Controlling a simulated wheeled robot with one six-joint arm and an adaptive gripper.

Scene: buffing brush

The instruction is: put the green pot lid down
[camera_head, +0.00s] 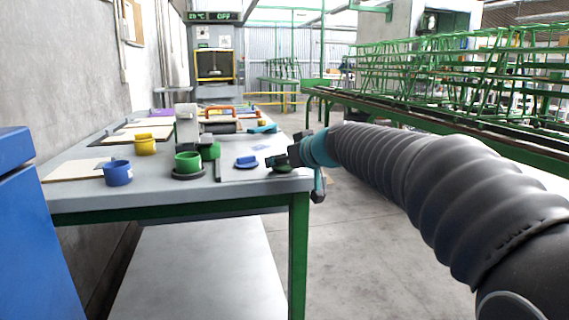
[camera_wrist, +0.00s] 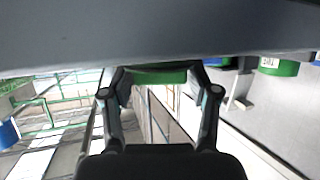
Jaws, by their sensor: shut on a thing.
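My gripper (camera_head: 290,157) is at the right front corner of the grey table, low over the top. In the wrist view my gripper (camera_wrist: 160,85) has its fingers on either side of a green piece (camera_wrist: 155,76), which looks like part of the green pot lid. In the head view a small dark green lid-like thing (camera_head: 281,168) shows just at the gripper's tip, partly hidden by it. I cannot tell whether it touches the table. A green pot (camera_head: 188,163) on a dark round base stands to the left, with another green piece (camera_head: 210,152) behind it.
The grey table (camera_head: 150,195) also holds a blue pot (camera_head: 117,173), a yellow pot (camera_head: 145,145), a blue lid-like piece (camera_head: 246,162) and an orange-handled item (camera_head: 218,112). The table's front stretch is mostly bare. Green metal racks (camera_head: 440,70) stand to the right.

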